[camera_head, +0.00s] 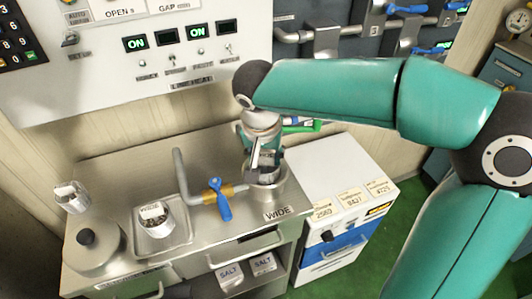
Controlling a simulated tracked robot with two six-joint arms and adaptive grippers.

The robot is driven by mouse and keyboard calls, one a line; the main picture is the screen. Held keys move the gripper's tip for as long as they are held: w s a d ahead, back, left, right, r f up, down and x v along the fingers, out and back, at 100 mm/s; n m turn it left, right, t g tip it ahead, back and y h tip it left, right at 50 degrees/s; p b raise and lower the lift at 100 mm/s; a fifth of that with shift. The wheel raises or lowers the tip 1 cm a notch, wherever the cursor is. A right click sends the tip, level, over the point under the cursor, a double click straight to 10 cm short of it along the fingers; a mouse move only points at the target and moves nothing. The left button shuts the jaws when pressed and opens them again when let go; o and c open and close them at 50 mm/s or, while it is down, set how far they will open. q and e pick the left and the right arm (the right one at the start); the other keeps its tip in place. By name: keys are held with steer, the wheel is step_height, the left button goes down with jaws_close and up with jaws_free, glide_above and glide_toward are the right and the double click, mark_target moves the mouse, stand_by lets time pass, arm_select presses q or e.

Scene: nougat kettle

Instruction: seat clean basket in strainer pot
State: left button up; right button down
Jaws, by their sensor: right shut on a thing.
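My right gripper (262,158) comes down from the right-hand arm and is shut on a small metal basket (266,177). The basket is at the mouth of a steel strainer pot (270,196) at the counter's right end, beside the WIDE label. The fingers hide much of the basket, so I cannot tell how deep it sits or whether it touches the pot. A second labelled metal basket (155,218) stands in a shallow tray (177,237) on the counter. My left gripper is not in view.
A pipe with a blue-handled valve (219,200) runs just left of the pot. A lidded pot (92,250) and a small labelled metal container (70,196) stand at the left. A white cabinet (325,170) adjoins on the right. A control panel (140,75) is behind.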

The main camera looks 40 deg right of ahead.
steer(key=shift+f+b, duration=1.35)
steer(key=shift+b, duration=0.3)
stand_by(2.3)
stand_by(0.4)
steer(key=c, duration=0.5)
jaws_free()
steer(key=o, duration=0.5)
steer(key=shift+r, duration=0.15)
steer(key=shift+r+p, duration=3.15)
steer(key=shift+r, duration=0.75)
